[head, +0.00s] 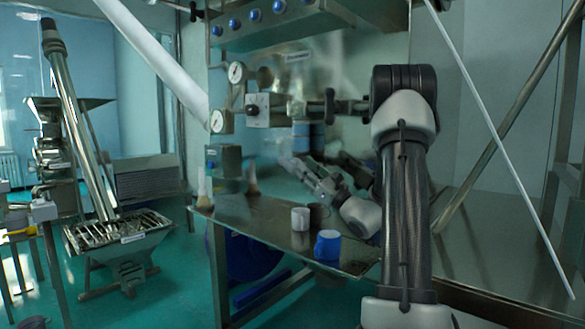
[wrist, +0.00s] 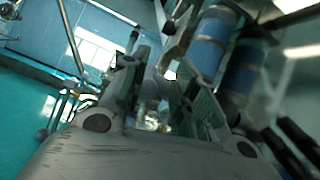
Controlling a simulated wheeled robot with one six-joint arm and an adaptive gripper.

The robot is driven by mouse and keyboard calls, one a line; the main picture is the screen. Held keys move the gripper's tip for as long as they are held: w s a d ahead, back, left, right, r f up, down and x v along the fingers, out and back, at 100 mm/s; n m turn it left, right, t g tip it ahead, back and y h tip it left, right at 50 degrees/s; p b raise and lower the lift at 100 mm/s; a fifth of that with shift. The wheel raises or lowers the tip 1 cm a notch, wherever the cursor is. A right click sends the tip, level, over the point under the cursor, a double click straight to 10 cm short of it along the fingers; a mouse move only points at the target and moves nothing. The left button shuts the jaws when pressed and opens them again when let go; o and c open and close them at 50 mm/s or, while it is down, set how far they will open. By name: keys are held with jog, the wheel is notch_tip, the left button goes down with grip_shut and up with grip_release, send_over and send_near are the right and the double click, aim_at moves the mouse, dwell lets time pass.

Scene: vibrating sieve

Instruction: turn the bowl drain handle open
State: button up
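My gripper (wrist: 160,92) shows in the wrist view with its two dark fingers apart and a gap between them. In the head view my gripper (head: 293,166) is small and blurred, pointing up and left, below the blue-banded cylinders (head: 308,134). The blue-banded cylinders (wrist: 210,45) stand just right of the fingers in the wrist view. A pale metal bar (wrist: 168,42) lies beyond the gap. I cannot tell whether it is the bowl drain handle. I cannot pick out the drain handle for sure in either view, and I see no clear contact.
Gauges (head: 237,72) and a valve box (head: 258,109) are above left. A hopper (head: 120,245) stands at left. Green floor between is clear.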

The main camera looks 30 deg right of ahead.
jog(key=s, duration=0.1)
jog(key=s+d, duration=0.1)
jog(key=s, duration=0.2)
jog(key=shift+s+d, duration=0.25)
jog(key=shift+d, duration=0.1)
jog(key=shift+a, duration=0.1)
